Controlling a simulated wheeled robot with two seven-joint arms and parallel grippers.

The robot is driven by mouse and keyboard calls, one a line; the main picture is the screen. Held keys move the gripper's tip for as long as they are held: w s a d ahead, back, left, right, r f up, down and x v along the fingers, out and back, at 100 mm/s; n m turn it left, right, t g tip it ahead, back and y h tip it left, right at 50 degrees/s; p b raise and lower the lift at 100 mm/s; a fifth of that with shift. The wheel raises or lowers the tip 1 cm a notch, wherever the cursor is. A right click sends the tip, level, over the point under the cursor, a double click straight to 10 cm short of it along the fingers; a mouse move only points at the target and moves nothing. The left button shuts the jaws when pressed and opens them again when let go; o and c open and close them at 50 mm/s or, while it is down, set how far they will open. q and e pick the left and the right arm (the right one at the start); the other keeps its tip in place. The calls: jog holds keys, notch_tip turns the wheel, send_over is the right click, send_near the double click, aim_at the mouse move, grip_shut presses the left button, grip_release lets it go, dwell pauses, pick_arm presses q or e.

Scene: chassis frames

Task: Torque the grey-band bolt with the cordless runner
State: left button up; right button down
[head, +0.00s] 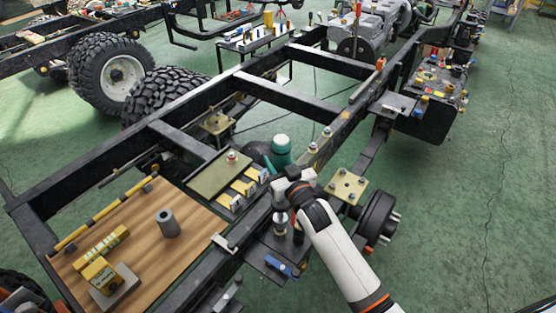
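A teal tool with a pale cap (280,150), apparently the cordless runner, stands about upright beside the chassis rail. My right gripper (290,183), white and dark, is up against it from the near side and hides its lower part. The fingertips are hidden, so I cannot see whether they are closed on it. A silver, socket-like piece (280,222) shows just below the gripper; I cannot tell whether it belongs to the tool. Several bolts stand on the rail and on a pale yellow plate (346,187); I cannot make out a grey band. My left gripper is out of view.
A wooden board (145,262) with a grey cylinder (167,223) and yellow blocks (100,272) lies at the lower left. An olive tray (219,177) sits in the frame. A hub (378,218) juts out at right. The right floor is clear.

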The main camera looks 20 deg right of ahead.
jog(key=shift+r, duration=0.2)
dwell(0.6)
jog(key=shift+f+p, duration=0.1)
jog(key=shift+p, duration=0.25)
dwell(0.4)
jog(key=shift+f+b, duration=0.9)
jog(key=shift+f, duration=0.75)
dwell(2.1)
jog(key=shift+s+f, duration=0.15)
jog(key=shift+f, duration=0.1)
jog(key=shift+f, duration=0.25)
dwell(1.0)
jog(key=shift+p, duration=0.3)
dwell(0.9)
